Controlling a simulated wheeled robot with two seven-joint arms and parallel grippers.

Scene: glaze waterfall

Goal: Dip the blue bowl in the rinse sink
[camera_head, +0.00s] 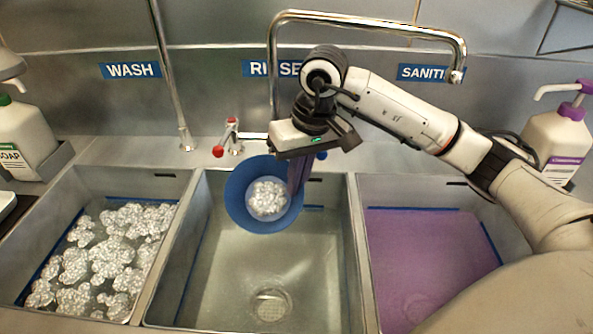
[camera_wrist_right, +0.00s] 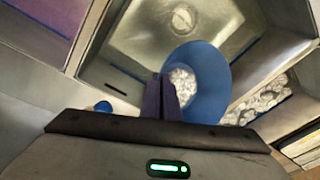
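The blue bowl (camera_head: 237,204) hangs over the back of the rinse sink (camera_head: 207,285), with white suds in its middle. My right gripper (camera_head: 299,185) is at the bowl's right side, its purple fingers close together on the rim. The right wrist view shows the fingers (camera_wrist_right: 168,100) shut on the near rim of the bowl (camera_wrist_right: 208,85). The bowl appears above the sink's bottom; its exact height over the water is hard to tell. My left gripper is not in view.
The wash sink (camera_head: 150,290) full of suds is left; the sanitize sink (camera_head: 365,235) with purple liquid is right. A faucet (camera_head: 272,70) arches behind the rinse sink, near my right arm. Red-knobbed taps (camera_head: 231,135) stand behind the bowl. Dispensers stand at both sides.

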